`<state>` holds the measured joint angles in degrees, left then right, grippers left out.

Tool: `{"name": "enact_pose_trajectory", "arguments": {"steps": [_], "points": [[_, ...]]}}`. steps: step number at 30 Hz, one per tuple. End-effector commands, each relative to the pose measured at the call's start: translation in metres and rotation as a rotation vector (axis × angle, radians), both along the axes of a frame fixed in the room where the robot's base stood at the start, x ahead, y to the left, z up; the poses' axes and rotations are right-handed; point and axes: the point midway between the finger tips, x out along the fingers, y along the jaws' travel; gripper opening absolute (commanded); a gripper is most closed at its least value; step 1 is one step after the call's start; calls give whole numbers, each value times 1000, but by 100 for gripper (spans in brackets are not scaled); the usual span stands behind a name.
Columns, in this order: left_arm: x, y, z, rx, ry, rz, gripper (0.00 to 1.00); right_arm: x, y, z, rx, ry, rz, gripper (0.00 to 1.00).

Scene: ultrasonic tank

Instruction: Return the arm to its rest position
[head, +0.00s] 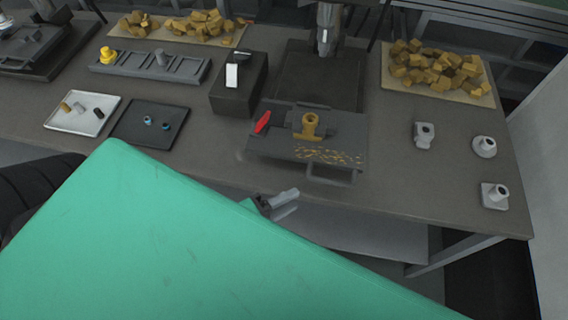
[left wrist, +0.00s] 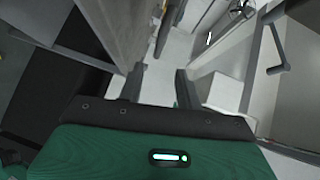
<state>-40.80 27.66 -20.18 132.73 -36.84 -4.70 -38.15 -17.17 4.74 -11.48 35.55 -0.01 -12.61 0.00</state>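My left arm, a large green link, fills the lower left and middle of the head view. The tip of my left gripper (head: 280,202) shows past its upper edge, in front of the workbench (head: 390,185) and near its front edge. In the left wrist view my left gripper (left wrist: 158,88) has its two dark fingers apart with nothing between them. My right gripper is in neither view. The green link hides much of the floor and the lower part of the bench.
A machine with a yellow clamp (head: 309,126) and shavings stands mid-bench. A black box (head: 238,97), white tray (head: 62,127) and dark tray (head: 128,135) stand left. Grey metal parts (head: 485,147) stand right. Yellow blocks (head: 440,75) lie at the back.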

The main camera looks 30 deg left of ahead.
Motion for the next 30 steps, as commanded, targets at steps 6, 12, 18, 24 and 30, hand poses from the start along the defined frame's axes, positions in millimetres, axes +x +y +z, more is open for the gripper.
{"name": "enact_pose_trajectory", "arguments": {"steps": [6,12,18,24,30], "points": [[-5,3,1,1,0,0,35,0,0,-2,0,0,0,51],[-5,3,1,1,0,0,35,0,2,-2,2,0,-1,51],[-5,3,1,1,0,0,35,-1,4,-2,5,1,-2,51],[-1,7,0,-12,21,29,35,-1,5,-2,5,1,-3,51],[23,40,-9,-134,204,269,35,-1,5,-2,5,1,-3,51]]}}
